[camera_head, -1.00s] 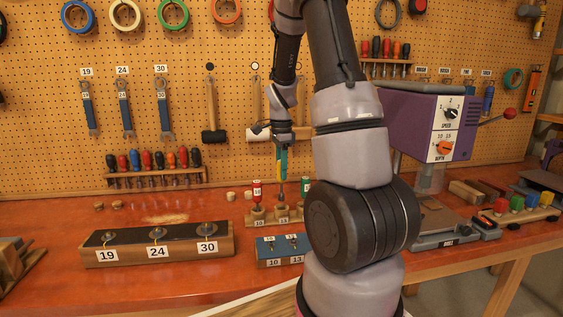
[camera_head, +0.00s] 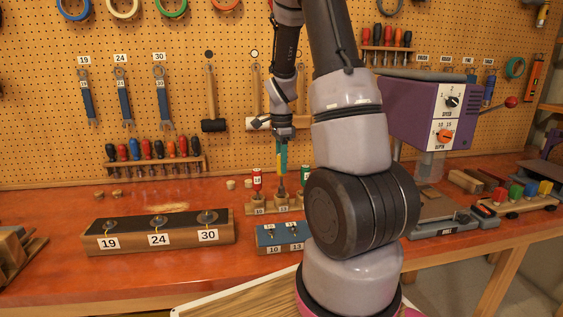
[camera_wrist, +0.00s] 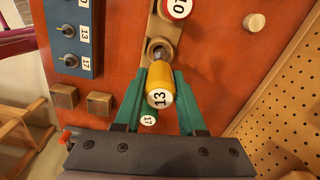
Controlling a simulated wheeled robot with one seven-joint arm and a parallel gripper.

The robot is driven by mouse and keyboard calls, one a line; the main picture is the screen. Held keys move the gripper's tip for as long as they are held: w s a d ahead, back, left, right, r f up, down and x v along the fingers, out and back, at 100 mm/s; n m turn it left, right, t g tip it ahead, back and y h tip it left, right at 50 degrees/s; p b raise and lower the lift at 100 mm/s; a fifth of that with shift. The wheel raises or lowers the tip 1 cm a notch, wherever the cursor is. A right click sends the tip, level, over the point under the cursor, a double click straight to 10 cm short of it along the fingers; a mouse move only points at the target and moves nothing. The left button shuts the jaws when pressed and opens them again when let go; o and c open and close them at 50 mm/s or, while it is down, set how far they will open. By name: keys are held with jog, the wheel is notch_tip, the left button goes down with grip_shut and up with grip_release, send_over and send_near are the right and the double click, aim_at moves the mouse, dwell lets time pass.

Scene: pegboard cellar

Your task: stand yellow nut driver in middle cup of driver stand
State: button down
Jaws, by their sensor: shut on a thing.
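My gripper (camera_head: 281,158) is shut on the yellow nut driver (camera_wrist: 160,84), marked 13 on its handle end. In the wrist view the handle sits between the green fingers (camera_wrist: 160,97). Its shaft points down at the middle cup of the driver stand (camera_wrist: 161,47); I cannot tell whether the tip is inside the cup. The stand (camera_head: 259,211) holds a red driver marked 10 (camera_head: 257,180) in its left cup and a green driver (camera_head: 305,174) at its right, partly hidden by my arm. In the wrist view the fingers cover most of that end.
A blue block with small posts (camera_head: 268,239) stands in front of the stand. A wooden block marked 19, 24 and 30 (camera_head: 160,242) is to the left. Small wooden blocks (camera_wrist: 64,96) lie near the stand. A purple drill press (camera_head: 425,112) stands right. The pegboard rises behind.

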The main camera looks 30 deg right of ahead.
jog(key=shift+f, duration=1.05)
jog(key=shift+f, duration=1.1)
jog(key=shift+c, duration=2)
grip_release()
jog(key=shift+r, duration=5)
